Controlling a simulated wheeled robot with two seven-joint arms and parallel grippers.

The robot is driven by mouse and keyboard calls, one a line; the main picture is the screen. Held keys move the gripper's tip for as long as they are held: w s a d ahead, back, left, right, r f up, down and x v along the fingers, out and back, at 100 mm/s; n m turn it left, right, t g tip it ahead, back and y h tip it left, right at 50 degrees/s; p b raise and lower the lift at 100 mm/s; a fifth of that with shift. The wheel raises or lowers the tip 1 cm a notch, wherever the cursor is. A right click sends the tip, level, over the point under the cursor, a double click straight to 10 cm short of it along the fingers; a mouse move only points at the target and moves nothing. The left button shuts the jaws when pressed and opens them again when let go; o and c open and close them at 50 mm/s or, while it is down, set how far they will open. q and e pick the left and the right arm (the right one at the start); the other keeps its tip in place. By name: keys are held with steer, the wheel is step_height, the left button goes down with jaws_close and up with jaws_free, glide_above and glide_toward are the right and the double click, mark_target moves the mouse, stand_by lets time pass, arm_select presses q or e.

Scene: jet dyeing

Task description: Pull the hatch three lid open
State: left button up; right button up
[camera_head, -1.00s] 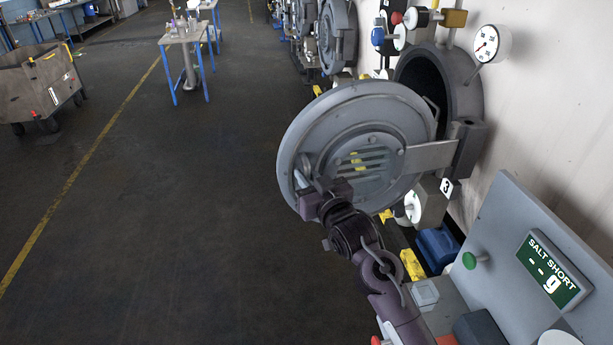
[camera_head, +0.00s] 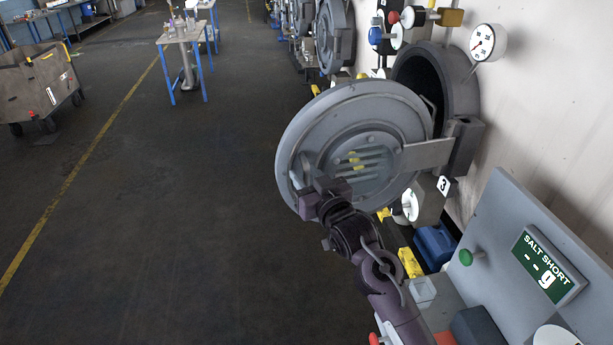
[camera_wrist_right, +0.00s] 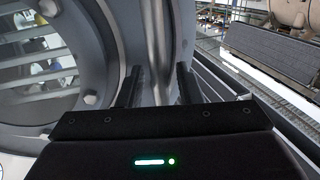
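The hatch three lid (camera_head: 392,122) is a round grey disc with a slotted centre. It stands swung wide away from the dark round hatch opening (camera_head: 432,78), joined by a hinge arm (camera_head: 428,155) on its right. My right gripper (camera_head: 304,188) is at the lid's handle (camera_head: 295,172) near the lower left rim. In the right wrist view, the handle bar (camera_wrist_right: 160,50) runs between my two fingers (camera_wrist_right: 158,88), which stand apart with gaps on both sides of it. My left gripper is not in view.
A panel reading "SALT SHORT" (camera_head: 508,240) stands at the lower right. A gauge (camera_head: 487,43) and valves sit by the hatch. A cart (camera_head: 38,85) and a small table (camera_head: 182,38) stand farther off. The floor left of the lid is clear.

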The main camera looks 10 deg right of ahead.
steer(key=shift+s+d+f, duration=0.1)
steer(key=shift+s+f, duration=0.05)
steer(key=shift+s, duration=0.2)
steer(key=b+v, duration=0.3)
steer(key=v, duration=0.4)
